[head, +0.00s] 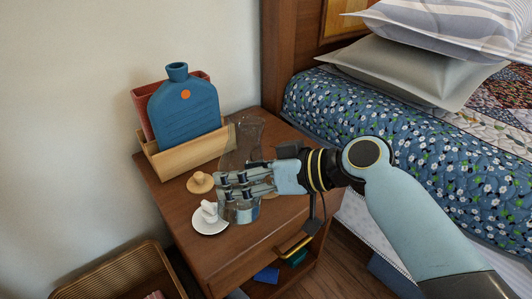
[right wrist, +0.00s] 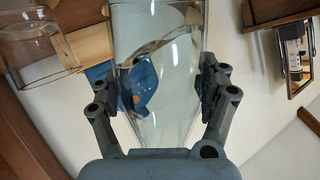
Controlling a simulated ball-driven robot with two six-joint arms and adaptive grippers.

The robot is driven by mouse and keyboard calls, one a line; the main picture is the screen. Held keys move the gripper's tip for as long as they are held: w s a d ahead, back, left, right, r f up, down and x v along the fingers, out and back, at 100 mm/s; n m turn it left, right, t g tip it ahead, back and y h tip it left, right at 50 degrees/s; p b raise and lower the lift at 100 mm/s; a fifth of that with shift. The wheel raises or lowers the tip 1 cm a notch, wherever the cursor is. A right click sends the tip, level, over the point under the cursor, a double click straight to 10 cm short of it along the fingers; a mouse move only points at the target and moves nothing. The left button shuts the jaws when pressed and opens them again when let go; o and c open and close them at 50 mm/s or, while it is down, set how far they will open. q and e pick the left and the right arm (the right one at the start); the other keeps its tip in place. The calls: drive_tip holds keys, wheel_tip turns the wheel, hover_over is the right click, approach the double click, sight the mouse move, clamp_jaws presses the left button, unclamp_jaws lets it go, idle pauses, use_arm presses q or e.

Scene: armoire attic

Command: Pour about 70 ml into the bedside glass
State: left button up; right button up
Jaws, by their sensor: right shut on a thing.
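My right gripper (head: 243,184) is shut around a clear glass carafe (head: 243,213) above the bedside table (head: 180,240). Its fingers cross the carafe's middle and hide part of it. In the right wrist view the carafe (right wrist: 165,75) sits between both fingers, with water and a slanting waterline inside. A clear drinking glass (right wrist: 32,55) with some water in it stands apart from the carafe at the left of that view. In the head view I cannot clearly separate the glass from the clear carafe. My left gripper is not in view.
A wooden holder (head: 185,155) with a blue bottle-shaped thing (head: 183,105) stands at the back. The bed (head: 420,165) is at right, a wicker basket (head: 110,275) below left.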

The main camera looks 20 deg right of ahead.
drive_tip(key=shift+a+f+n+t+b, duration=0.1)
drive_tip(key=shift+f+n+t+b, duration=0.2)
drive_tip(key=shift+n+t+b, duration=0.15)
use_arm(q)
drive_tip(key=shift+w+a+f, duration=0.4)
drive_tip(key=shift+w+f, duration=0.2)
use_arm(e)
drive_tip(key=shift+r+n+t+h, duration=0.5)
drive_tip(key=shift+r+n, duration=0.2)
drive_tip(key=shift+n, duration=0.15)
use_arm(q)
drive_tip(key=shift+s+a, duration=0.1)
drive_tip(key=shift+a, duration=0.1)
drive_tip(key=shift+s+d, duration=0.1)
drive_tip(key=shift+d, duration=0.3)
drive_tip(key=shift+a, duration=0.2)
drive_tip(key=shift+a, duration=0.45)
